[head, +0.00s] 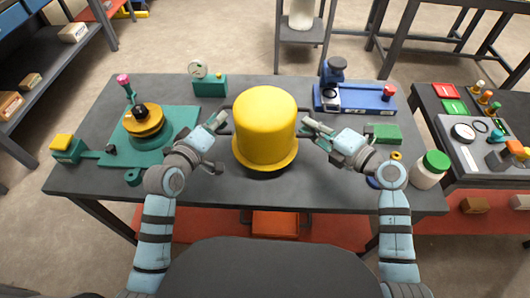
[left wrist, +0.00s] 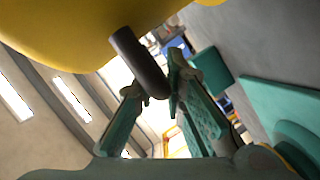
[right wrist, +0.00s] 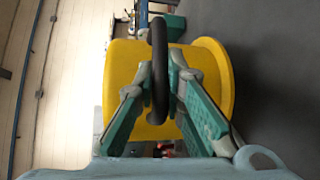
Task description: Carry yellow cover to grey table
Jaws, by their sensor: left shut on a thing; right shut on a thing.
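The yellow cover (head: 265,125), a domed cylinder with a flared rim, stands upright at the middle of the dark grey table (head: 215,185). A dark round shape or shadow shows under its rim; I cannot tell whether the cover touches the table. My left gripper (head: 220,124) is shut on the cover's left black handle, which shows in the left wrist view (left wrist: 138,62). My right gripper (head: 308,126) is shut on the right black handle, a dark bar in the right wrist view (right wrist: 159,70). The cover's yellow wall (right wrist: 120,75) is close beyond that handle.
A green motor base with a yellow top (head: 143,120) is at left. A blue device (head: 350,98) and a gauge on a green block (head: 209,85) stand behind. A green block (head: 383,133) and a green-lidded jar (head: 431,170) are at right. Another table (head: 425,97) adjoins the right.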

